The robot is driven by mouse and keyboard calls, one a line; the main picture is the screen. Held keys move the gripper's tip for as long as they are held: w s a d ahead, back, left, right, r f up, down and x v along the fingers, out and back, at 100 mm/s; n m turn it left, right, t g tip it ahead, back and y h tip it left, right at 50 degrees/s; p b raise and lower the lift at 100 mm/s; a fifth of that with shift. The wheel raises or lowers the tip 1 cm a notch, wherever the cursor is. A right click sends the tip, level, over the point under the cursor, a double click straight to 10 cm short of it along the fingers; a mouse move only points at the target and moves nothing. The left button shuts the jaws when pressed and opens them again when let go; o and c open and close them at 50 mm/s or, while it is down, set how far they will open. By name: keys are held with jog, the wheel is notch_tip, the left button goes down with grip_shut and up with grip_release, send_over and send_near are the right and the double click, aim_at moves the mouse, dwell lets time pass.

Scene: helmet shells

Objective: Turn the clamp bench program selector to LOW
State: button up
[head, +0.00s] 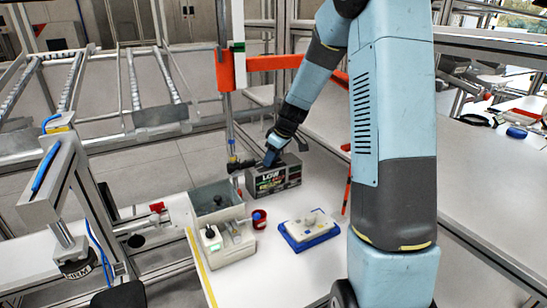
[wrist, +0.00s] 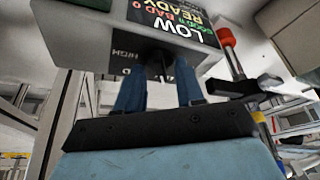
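The clamp bench control box (head: 272,182) stands at the back of the white bench, and its display reads "LOW" in the head view. In the wrist view, the display (wrist: 178,22) reads "LOW", "READY" and good and bad counts of 0. A dark, thin selector stem (wrist: 160,66) shows below the box face, with "HIGH" lettering near it. My gripper (wrist: 160,88) is open, its two blue fingers apart on either side of the stem. I cannot tell if they touch it. In the head view my gripper (head: 271,157) is at the box's upper edge.
A grey bin (head: 214,196) and a pale box with a green-lit button (head: 211,240) stand left on the bench. A red-topped post (wrist: 228,42) stands close right of the fingers.

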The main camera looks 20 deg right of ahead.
grip_shut()
dwell(0.4)
jog(key=shift+s+m+h, duration=0.1)
jog(key=shift+m+h, duration=0.3)
jog(key=shift+m, duration=0.7)
grip_release()
jog(key=shift+a, duration=0.1)
